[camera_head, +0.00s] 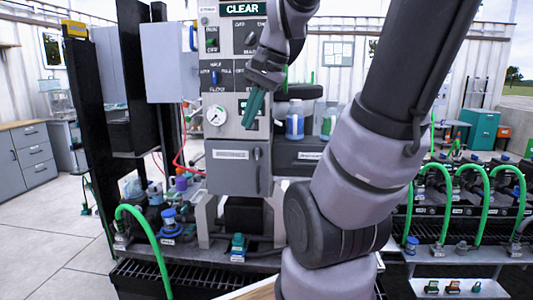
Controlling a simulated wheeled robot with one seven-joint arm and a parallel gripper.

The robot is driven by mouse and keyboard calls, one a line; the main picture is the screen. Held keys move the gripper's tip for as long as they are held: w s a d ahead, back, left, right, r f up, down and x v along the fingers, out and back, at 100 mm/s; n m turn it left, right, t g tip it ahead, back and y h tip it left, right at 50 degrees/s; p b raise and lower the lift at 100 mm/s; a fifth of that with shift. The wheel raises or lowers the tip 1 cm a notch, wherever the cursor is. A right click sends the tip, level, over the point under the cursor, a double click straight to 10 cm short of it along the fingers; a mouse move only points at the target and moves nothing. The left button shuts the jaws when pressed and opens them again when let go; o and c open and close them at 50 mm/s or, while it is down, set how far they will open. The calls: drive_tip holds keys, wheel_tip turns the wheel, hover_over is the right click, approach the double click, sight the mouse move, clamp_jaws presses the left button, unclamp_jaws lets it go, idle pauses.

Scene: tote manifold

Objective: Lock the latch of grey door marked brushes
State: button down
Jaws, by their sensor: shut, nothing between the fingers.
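The grey door (229,178) is on the lower front of the central grey cabinet. It looks shut. Its small label plate (231,154) is too blurred to read with certainty. A dark latch handle (257,168) is near the door's right edge, its long part hanging about vertical. My gripper (252,115) points down in front of the panel above the door, to the right of the gauge. Its teal fingers are shut and empty, apart from the latch and above it in the picture.
A round gauge (216,116) and a control panel with switches are above the door. Blue-labelled bottles (294,121) stand right of the cabinet. Green hoses (146,230) arch at the lower left and right. My arm covers much of the right side.

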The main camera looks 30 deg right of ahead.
sight(259, 151)
drive_tip(key=w+d+f+m+g+y, duration=0.1)
drive_tip(key=w+d+f+m+y, duration=0.3)
drive_tip(key=d+m, duration=0.4)
drive_tip(key=w+d+f+m+g+y, duration=0.2)
drive_tip(key=w+d+f+m+y, duration=0.15)
drive_tip(key=w+d+m, duration=0.45)
drive_tip(key=s+d+f+m+t+y, duration=0.1)
drive_tip(key=d+f+m+t, duration=0.3)
drive_tip(key=d+m, duration=0.4)
drive_tip(key=s+d+f+m+t+y, duration=0.1)
drive_tip(key=d+f+m+t+y, duration=0.2)
drive_tip(key=d+m, duration=0.6)
drive_tip(key=d+f+t, duration=0.2)
drive_tip(key=d+f, duration=0.1)
drive_tip(key=d, duration=0.1)
drive_tip(key=shift+s+y, duration=0.35)
drive_tip(key=x, duration=2.4)
drive_tip(key=shift+w, duration=0.1)
